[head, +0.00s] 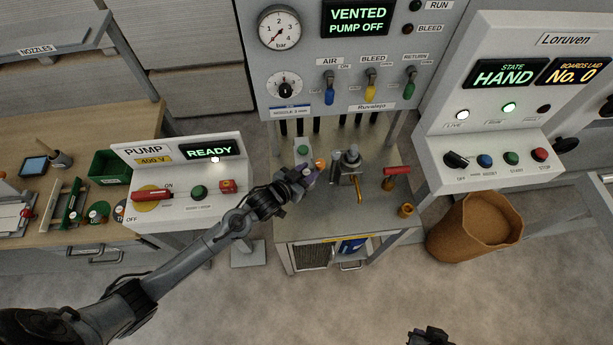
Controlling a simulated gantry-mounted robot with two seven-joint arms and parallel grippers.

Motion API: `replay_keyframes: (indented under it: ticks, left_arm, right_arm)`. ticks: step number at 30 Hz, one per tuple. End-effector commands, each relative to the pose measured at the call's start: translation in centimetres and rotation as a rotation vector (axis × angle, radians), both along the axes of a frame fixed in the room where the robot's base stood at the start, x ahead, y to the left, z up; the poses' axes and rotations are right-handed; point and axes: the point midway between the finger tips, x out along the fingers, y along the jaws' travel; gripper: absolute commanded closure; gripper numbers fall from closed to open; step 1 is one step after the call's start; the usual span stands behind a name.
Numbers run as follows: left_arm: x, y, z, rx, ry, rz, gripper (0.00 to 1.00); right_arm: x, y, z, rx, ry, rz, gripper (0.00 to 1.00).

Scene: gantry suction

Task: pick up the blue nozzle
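My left gripper (312,170) is over the left part of the grey bench top (325,222), at the end of my arm coming from the lower left. A small bluish patch and an orange tip show at its fingers. They are too small to tell whether they are the blue nozzle, another part or the gripper itself. I cannot make out a blue nozzle for certain elsewhere. Whether the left fingers are open or shut is unclear. A dark piece of my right gripper (430,337) shows at the bottom edge, away from the bench; its fingers cannot be made out.
A metal fitting with a brass spout (351,163) and a red-handled part (397,171) stand right of my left gripper. The gauge panel (345,50) rises behind. The pump box (185,185) is left, the control console (500,150) and brown bin (474,228) right.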

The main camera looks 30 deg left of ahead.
Motion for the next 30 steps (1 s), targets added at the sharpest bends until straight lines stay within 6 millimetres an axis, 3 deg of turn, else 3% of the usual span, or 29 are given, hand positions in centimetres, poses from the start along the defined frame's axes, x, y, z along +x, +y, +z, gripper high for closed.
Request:
replay_keyframes:
  ticks: [1,6,19,28,30]
  left_arm:
    - [0.0,0.0,0.0,0.0,0.0,0.0,0.73]
    - [0.0,0.0,0.0,0.0,0.0,0.0,0.99]
    - [0.0,0.0,0.6,0.0,-0.002,0.0,1.0]
    - [0.1,0.0,4.0,-0.001,-0.004,0.0,1.0]
    - [-0.2,-1.0,4.6,-0.004,-0.002,-0.002,1.0]
  right_arm:
    - [0.0,0.0,0.0,0.0,0.0,0.0,1.0]
    - [0.0,0.0,0.0,0.0,0.0,0.0,1.0]
    - [0.0,0.0,-0.1,0.0,0.0,0.0,1.0]
    - [0.0,0.0,-0.3,0.0,0.0,0.0,1.0]
    - [0.0,0.0,-0.6,-0.001,0.0,0.0,1.0]
